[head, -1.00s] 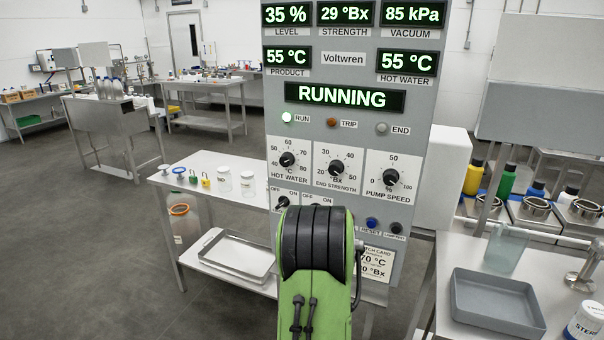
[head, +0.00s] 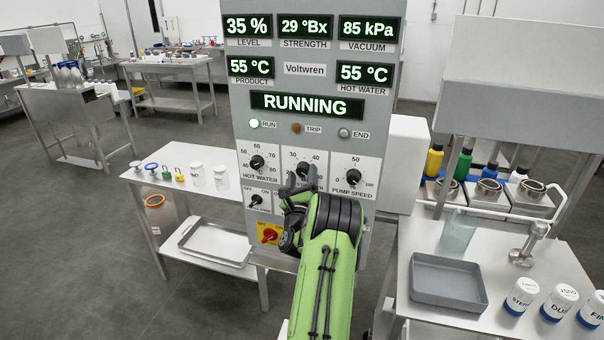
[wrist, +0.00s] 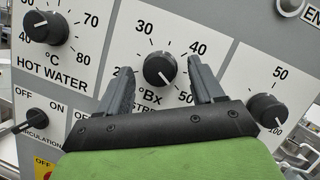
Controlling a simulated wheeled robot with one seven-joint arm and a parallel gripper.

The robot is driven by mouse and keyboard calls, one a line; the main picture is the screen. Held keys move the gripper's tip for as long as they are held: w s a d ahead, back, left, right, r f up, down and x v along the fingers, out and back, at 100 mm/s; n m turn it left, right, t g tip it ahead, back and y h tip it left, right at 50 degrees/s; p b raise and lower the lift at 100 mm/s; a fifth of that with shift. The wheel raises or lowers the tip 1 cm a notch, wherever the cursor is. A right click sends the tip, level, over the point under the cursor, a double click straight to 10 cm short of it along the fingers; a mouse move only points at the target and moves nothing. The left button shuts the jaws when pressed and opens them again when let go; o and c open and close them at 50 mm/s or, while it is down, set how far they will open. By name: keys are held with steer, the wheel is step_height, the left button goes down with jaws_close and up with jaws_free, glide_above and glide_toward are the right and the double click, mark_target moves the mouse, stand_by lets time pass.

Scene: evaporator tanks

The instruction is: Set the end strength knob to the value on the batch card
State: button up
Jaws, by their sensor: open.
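The end strength knob (wrist: 160,69) is a round black dial on the grey panel (head: 243,130), on a scale with 30, 40 and 50 legible. Its white mark seems to point down and right, toward the 50 side. My gripper (wrist: 159,66) is open, one finger on each side of the knob, with visible gaps between. In the head view my gripper (head: 300,182) is in front of the knob and hides part of it and its label. The strength display (head: 304,27) reads 29 °Bx. The batch card is hidden behind my arm.
The hot water knob (wrist: 46,28) is left of my gripper and the pump speed knob (wrist: 268,110) right. A side table (head: 400,272) with a grey tray (head: 448,283) stands right.

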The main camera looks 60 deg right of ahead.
steer(key=shift+f, duration=0.1)
steer(key=c, duration=1)
steer(key=shift+c, duration=0.3)
